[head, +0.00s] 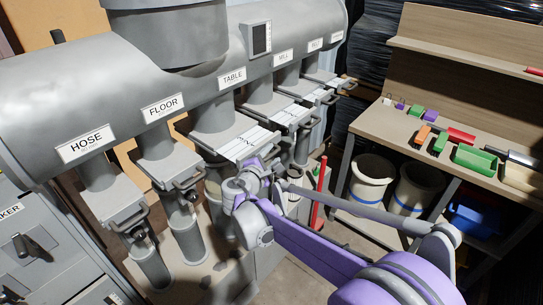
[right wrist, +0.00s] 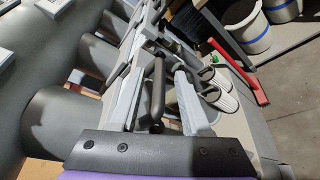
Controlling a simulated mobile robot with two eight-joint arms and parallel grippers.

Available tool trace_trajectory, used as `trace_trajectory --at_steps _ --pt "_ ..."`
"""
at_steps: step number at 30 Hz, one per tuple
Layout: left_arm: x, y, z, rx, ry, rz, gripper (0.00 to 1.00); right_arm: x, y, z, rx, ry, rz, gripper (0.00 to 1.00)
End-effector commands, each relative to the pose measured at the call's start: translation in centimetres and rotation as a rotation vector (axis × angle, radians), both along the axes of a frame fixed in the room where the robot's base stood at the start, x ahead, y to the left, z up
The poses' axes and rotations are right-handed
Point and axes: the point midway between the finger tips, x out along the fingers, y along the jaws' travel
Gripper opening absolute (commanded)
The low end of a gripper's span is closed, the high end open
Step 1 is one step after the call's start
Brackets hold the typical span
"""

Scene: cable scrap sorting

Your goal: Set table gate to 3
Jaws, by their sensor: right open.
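The table gate (head: 222,137) is a grey slide plate under the grey pipe, below the sign TABLE (head: 232,78). White strips with dark marks show on its top; I cannot read the setting. My right gripper (head: 250,170) is at its front end and hides the handle there in the head view. In the right wrist view my right gripper (right wrist: 163,88) is open, with a dark handle (right wrist: 157,85) between its fingers. I cannot tell whether the fingers touch it. My left gripper is not in view.
The floor gate (head: 165,170) and hose gate (head: 108,203) are on the left, the mill gate (head: 280,110) on the right, with handles sticking out close by.

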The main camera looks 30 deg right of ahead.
Motion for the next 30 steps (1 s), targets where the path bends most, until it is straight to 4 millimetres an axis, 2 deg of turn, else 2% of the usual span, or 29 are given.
trace_trajectory --at_steps 4,16,21,30 --pt "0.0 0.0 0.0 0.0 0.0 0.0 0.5 -1.0 1.4 0.4 0.001 0.0 0.004 0.47" --pt "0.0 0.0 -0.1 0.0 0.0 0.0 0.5 -5.9 6.9 1.9 0.001 0.0 0.004 0.47" --pt "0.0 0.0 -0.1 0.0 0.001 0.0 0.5 -6.8 7.8 2.2 0.0 0.0 0.002 0.47" --pt "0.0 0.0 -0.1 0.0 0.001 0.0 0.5 -6.9 7.8 2.3 0.001 0.0 0.001 0.47"
